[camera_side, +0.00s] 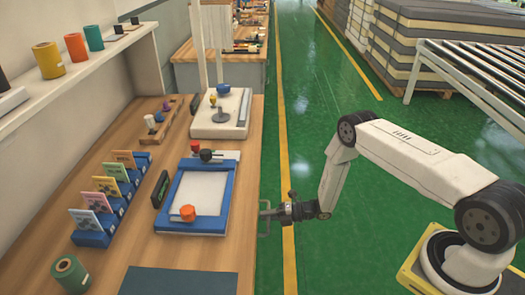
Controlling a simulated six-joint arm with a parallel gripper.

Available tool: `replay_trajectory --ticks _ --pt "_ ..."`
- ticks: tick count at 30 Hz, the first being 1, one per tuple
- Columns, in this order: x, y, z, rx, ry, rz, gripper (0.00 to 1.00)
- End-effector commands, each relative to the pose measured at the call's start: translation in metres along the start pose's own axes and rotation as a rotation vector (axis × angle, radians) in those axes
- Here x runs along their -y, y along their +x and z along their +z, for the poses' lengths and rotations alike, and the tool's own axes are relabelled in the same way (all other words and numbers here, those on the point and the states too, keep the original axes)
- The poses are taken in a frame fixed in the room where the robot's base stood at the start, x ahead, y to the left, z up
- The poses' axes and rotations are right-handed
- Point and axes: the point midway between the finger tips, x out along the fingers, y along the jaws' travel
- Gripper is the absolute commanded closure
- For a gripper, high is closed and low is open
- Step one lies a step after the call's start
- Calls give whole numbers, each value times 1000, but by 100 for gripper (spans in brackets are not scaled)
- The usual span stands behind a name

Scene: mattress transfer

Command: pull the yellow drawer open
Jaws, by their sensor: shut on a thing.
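No yellow drawer front shows in this side view; the bench's front face is hidden below the top's right edge. My gripper (272,213) is at that edge, beside the blue-framed board. It is shut on a small grey bar handle (263,222) that juts out just past the edge. The fingertips are small and dark here, and the drawer's colour behind the handle cannot be made out. My arm reaches in from the right.
The wooden bench top (160,250) holds a blue-framed board (198,232), a blue card rack (95,238), a green roll (70,274) and a white device (205,128). The green floor (320,150) right of the bench is clear. Mattresses (460,40) and a roller conveyor (475,75) stand behind.

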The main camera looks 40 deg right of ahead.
Motion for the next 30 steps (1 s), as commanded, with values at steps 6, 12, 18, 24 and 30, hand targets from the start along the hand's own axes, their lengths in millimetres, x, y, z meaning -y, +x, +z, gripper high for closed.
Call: replay_trajectory --ticks 6,12,18,24,30 --pt "0 0 0 0 0 0 100" --pt "0 0 0 0 0 0 100" --pt "0 0 0 0 0 0 100" --pt "0 0 0 0 0 0 100" --pt "2 -8 0 2 2 0 100"
